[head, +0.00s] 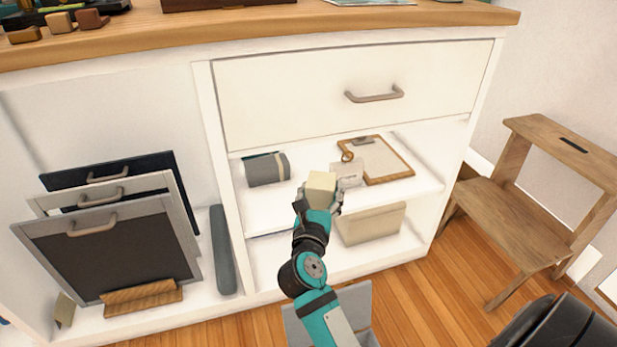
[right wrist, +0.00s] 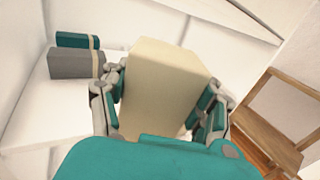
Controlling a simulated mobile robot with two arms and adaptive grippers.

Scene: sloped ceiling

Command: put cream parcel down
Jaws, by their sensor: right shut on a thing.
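The cream parcel (head: 321,187) is a small pale block held in my right gripper (head: 319,199). In the right wrist view the parcel (right wrist: 162,85) fills the middle, with the fingers of the right gripper (right wrist: 162,105) closed on both its sides. In the head view the gripper is in front of the white upper shelf (head: 264,213) of the open cabinet; I cannot tell whether the parcel touches the shelf. My left gripper is not in view.
A beige box (head: 371,224) stands on the lower shelf. A closed drawer (head: 350,90) is above. A wooden step stool (head: 510,215) stands at the right.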

